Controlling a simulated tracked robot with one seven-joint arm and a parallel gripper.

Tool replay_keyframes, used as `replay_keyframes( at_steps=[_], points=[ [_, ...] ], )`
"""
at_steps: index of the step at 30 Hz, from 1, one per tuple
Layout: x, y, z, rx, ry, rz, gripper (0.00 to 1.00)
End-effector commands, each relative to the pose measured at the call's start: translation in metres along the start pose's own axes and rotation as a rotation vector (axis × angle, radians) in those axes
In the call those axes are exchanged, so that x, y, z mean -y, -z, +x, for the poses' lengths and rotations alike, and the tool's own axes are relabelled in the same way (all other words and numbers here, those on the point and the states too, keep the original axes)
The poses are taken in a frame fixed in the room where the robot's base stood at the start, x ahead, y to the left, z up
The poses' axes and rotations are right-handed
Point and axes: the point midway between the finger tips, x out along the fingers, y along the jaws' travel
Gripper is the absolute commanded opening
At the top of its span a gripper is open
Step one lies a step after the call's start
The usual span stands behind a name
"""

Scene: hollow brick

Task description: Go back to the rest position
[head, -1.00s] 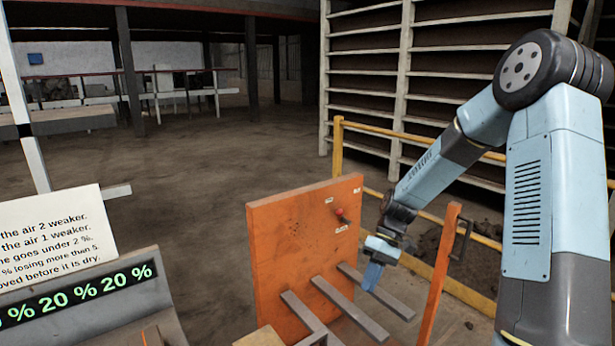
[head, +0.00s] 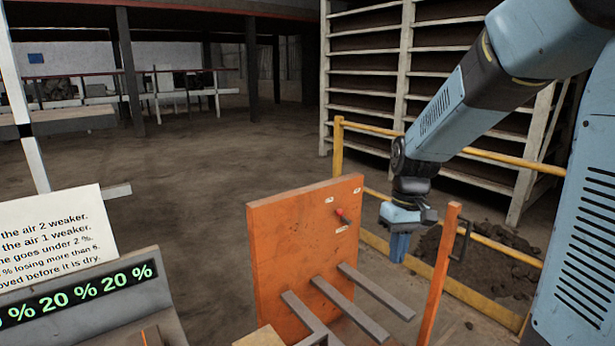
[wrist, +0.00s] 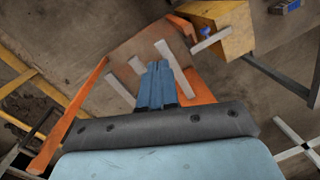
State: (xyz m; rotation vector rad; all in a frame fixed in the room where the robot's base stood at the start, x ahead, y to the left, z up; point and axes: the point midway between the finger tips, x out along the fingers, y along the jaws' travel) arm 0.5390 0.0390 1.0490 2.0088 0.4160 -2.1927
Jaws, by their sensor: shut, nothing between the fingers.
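My gripper (head: 398,246) points downward in the head view, with its blue fingers together and nothing between them. It is beside the right edge of the orange panel (head: 300,235), above the grey bars and left of the orange post. In the wrist view the closed fingers (wrist: 157,88) point at the grey bars (wrist: 172,68) below.
Grey bars (head: 378,292) stick out from the orange panel, and a thin orange post (head: 438,275) stands right of them. A yellow rail (head: 490,159) and tall shelves (head: 460,90) are behind. A display (head: 85,297) stands at lower left. Open floor (head: 220,160) lies at left.

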Motion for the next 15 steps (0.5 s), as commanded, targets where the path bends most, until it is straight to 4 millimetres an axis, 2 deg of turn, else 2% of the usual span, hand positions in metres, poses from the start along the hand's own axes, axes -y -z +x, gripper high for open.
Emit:
replay_keyframes(
  at_steps=[3, 15],
  points=[
    [0.003, -0.013, -0.017, -0.047, -0.04, 0.024, 0.0],
    [0.009, -0.061, -0.062, -0.213, -0.137, 0.111, 0.0]
  ],
)
